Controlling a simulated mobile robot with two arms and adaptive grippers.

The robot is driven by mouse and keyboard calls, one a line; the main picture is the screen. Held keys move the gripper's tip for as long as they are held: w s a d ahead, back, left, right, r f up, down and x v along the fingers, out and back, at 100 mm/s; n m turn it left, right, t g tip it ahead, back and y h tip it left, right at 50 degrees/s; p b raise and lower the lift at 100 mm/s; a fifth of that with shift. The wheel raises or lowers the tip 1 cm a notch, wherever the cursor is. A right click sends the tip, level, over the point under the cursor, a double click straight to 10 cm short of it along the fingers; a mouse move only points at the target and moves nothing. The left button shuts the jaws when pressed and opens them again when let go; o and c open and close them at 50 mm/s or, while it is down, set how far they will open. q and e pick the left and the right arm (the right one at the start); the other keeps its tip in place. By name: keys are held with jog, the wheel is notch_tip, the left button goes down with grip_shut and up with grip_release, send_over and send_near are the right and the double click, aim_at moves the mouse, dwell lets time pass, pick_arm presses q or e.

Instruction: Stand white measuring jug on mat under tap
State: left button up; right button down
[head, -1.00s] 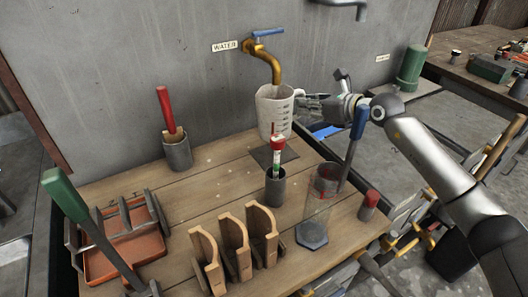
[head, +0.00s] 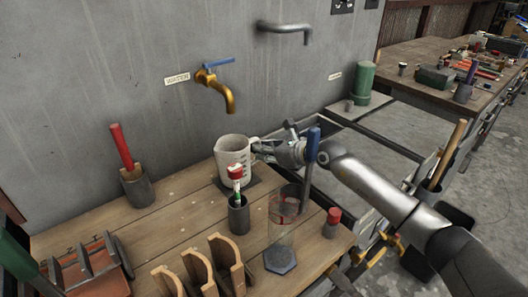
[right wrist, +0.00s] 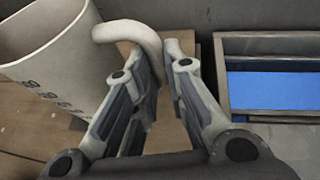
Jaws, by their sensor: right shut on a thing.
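The white measuring jug (head: 232,157) is upright below the brass tap (head: 222,92) with its blue handle. Its base is at the dark square mat (head: 254,183), whose right part shows beside it; I cannot tell for certain whether the base touches it. My right gripper (head: 262,150) comes from the right and is shut on the jug's handle. In the right wrist view, the jug (right wrist: 50,65) fills the upper left and its handle (right wrist: 125,32) curves to between my fingers (right wrist: 166,70). My left gripper is not in view.
In front of the mat stands a grey cup (head: 238,215) with a red-capped tube. A clear cylinder (head: 284,225) stands right of it, near a red-capped bottle (head: 332,222). Wooden holders (head: 225,265) are at the front. A second, grey tap (head: 285,30) is higher on the wall.

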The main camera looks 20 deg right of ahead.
jog(key=shift+w, duration=0.1)
jog(key=shift+f, duration=0.1)
jog(key=shift+f, duration=0.15)
jog(key=c, duration=1.5)
grip_release()
jog(key=shift+f, duration=0.1)
